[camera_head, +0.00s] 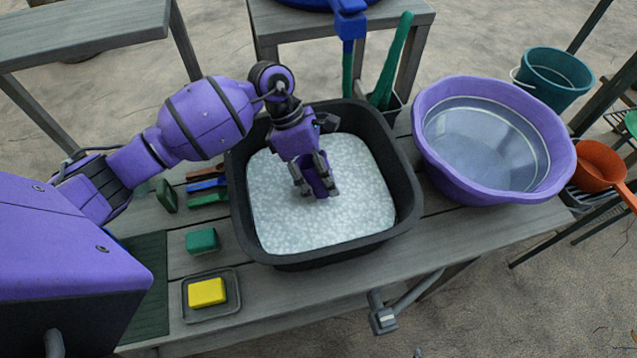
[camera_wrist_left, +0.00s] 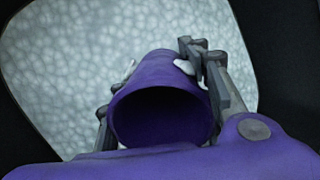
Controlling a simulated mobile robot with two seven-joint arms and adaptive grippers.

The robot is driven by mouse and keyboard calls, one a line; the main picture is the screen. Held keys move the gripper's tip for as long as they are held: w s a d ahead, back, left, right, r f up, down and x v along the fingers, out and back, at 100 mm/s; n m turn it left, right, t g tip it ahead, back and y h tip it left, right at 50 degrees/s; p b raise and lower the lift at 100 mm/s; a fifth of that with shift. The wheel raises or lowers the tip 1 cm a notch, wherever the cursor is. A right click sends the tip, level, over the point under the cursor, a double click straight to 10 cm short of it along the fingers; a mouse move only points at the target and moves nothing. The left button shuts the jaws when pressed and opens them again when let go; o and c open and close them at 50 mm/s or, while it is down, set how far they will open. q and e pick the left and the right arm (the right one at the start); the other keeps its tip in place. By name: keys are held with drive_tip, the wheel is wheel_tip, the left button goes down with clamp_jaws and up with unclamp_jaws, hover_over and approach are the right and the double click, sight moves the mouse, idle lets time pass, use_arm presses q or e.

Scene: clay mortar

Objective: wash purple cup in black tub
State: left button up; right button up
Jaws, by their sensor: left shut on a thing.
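The black tub (camera_head: 408,198) stands on the grey table and holds foamy white water (camera_head: 350,205). My left gripper (camera_head: 317,189) is over the middle of the tub, pointing down at the foam. It is shut on the purple cup (camera_head: 318,180), with a finger on each side of it. In the left wrist view the cup (camera_wrist_left: 158,78) lies between the fingers of the left gripper (camera_wrist_left: 160,95), its dark open mouth toward the camera. White foam patches show beside the cup near the fingers. Whether the cup's far end is in the foam I cannot tell. My right gripper is not in view.
A purple basin (camera_head: 432,165) of clear water stands right of the tub. A yellow sponge (camera_head: 207,292) on a dark tray, a green block (camera_head: 202,241) and several brushes (camera_head: 207,184) lie left of the tub. A teal bucket (camera_head: 553,75) and an orange scoop (camera_head: 598,165) are far right.

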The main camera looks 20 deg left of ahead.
use_arm(q)
wheel_tip(320, 180, up, 3)
drive_tip(key=shift+r+p, duration=0.1)
drive_tip(key=shift+p, duration=0.45)
wheel_tip(320, 180, up, 2)
drive_tip(key=shift+r+p, duration=0.25)
drive_tip(key=shift+p, duration=0.25)
wheel_tip(320, 180, up, 8)
drive_tip(key=p, duration=0.2)
drive_tip(key=shift+f+p, duration=0.15)
drive_tip(key=shift+p, duration=0.25)
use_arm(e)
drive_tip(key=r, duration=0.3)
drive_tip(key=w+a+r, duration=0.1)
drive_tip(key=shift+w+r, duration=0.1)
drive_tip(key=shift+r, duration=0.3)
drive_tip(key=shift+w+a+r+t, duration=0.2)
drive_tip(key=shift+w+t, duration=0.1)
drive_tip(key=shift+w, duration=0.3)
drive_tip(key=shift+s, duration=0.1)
